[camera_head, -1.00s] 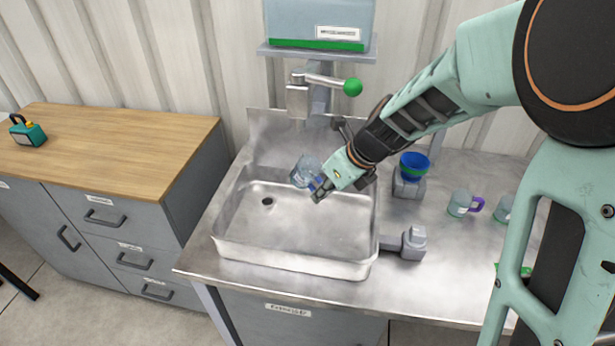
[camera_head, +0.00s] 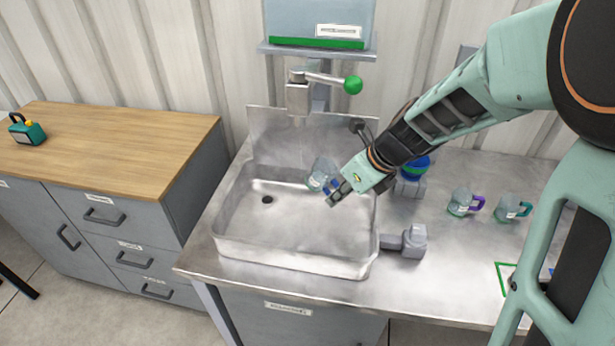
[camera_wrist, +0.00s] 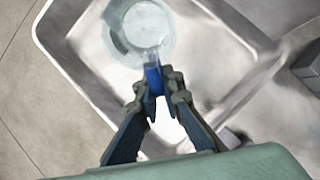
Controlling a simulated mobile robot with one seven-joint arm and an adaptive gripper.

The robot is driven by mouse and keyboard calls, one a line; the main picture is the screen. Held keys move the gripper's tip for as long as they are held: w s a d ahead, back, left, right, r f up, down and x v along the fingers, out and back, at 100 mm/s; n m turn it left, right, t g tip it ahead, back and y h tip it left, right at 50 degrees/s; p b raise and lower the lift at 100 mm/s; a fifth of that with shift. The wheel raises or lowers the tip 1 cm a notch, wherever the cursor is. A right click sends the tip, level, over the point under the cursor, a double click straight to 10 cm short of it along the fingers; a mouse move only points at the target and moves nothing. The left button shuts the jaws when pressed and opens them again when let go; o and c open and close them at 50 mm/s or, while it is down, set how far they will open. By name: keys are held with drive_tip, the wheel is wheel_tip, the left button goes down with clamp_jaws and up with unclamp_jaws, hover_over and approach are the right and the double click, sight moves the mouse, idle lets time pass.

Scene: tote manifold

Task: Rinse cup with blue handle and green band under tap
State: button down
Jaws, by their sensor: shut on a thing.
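A clear cup (camera_head: 321,174) with a blue handle hangs over the back right part of the sink basin (camera_head: 235,250). My gripper (camera_head: 341,193) is shut on its handle. In the wrist view, my gripper (camera_wrist: 157,84) pinches the blue handle (camera_wrist: 153,78) and the round cup (camera_wrist: 142,28) extends beyond the fingertips. I cannot make out a green band on the cup. The tap (camera_head: 298,97) stands behind the basin, with a lever ending in a green knob (camera_head: 352,85). The cup is below and to the right of the spout. I see no water stream.
A cup with a purple handle (camera_head: 461,203) and one with a teal handle (camera_head: 510,208) stand on the counter at right. A blue bowl (camera_head: 415,163) on a stand is partly behind my arm. A grey fixture (camera_head: 412,240) sits right of the basin. The left of the basin is clear.

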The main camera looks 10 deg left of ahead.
drive_tip(key=shift+s+d, duration=0.35)
drive_tip(key=shift+d, duration=0.35)
drive_tip(key=shift+s+d, duration=0.3)
drive_tip(key=shift+d, duration=0.35)
drive_tip(key=shift+s+d, duration=0.35)
drive_tip(key=shift+d, duration=0.35)
drive_tip(key=s+d+r+p, duration=0.2)
drive_tip(key=d+r+p, duration=0.1)
drive_tip(key=d+r, duration=0.1)
drive_tip(key=shift+d, duration=0.25)
idle(0.8)
drive_tip(key=w+d+f+n+g+h+p, duration=0.1)
drive_tip(key=d+f+n+g+h, duration=0.2)
drive_tip(key=n, duration=0.9)
drive_tip(key=w+d+f+n+g+h+p, duration=0.1)
drive_tip(key=d+f+n+g+h, duration=0.2)
drive_tip(key=d+n, duration=0.6)
drive_tip(key=n+g, duration=0.2)
drive_tip(key=n, duration=0.1)
